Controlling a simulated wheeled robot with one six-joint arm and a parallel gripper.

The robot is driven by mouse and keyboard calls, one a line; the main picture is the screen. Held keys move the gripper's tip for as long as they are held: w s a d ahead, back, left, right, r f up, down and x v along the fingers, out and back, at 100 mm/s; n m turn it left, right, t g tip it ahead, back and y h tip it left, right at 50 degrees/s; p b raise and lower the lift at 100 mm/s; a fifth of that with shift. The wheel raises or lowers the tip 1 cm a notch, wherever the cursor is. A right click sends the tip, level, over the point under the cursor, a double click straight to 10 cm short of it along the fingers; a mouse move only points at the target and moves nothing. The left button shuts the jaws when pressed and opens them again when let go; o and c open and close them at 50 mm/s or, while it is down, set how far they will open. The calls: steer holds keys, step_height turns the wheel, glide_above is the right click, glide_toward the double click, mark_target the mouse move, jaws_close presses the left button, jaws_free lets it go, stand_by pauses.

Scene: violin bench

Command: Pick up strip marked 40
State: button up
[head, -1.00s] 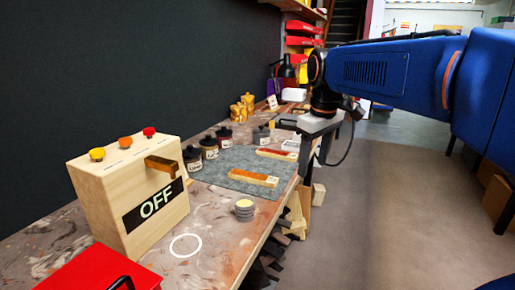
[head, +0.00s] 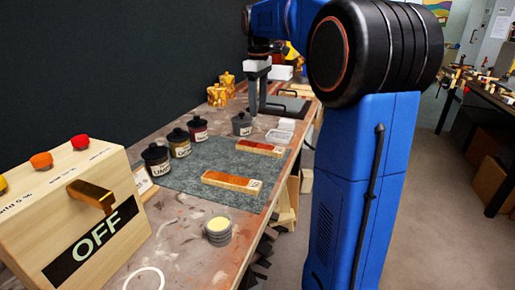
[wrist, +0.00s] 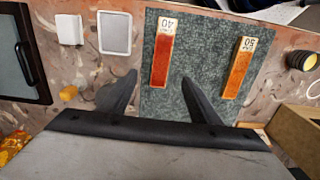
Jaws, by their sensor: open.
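The strip marked 40 (wrist: 161,60) is a red-orange bar with a pale numbered end. It lies flat on the grey felt mat (wrist: 210,32), and in the head view it is the farther strip (head: 258,147). The orange strip marked 50 (wrist: 237,70) lies on the mat to its right in the wrist view; it is the nearer strip (head: 230,182) in the head view. My gripper (wrist: 158,77) is open and empty. In the wrist view its fingers appear either side of strip 40's lower end. In the head view my gripper (head: 257,108) hangs above the bench, beyond the mat.
Several dark lidded jars (head: 179,143) stand along the mat's left side. A white box (wrist: 69,29) and a shallow clear tray (wrist: 115,33) lie beside the mat. A round tin (head: 218,231) and the wooden OFF box (head: 75,215) stand nearer.

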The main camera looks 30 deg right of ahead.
glide_above(260, 146)
steer(key=f, duration=0.6)
steer(key=w+f, duration=0.1)
steer(key=f, duration=0.2)
steer(key=shift+f, duration=0.1)
steer(key=f, duration=0.2)
steer(key=s+f, duration=0.1)
steer(key=f, duration=0.1)
steer(key=shift+f, duration=0.6)
steer(key=c, duration=1.2)
steer(key=shift+r, duration=0.15)
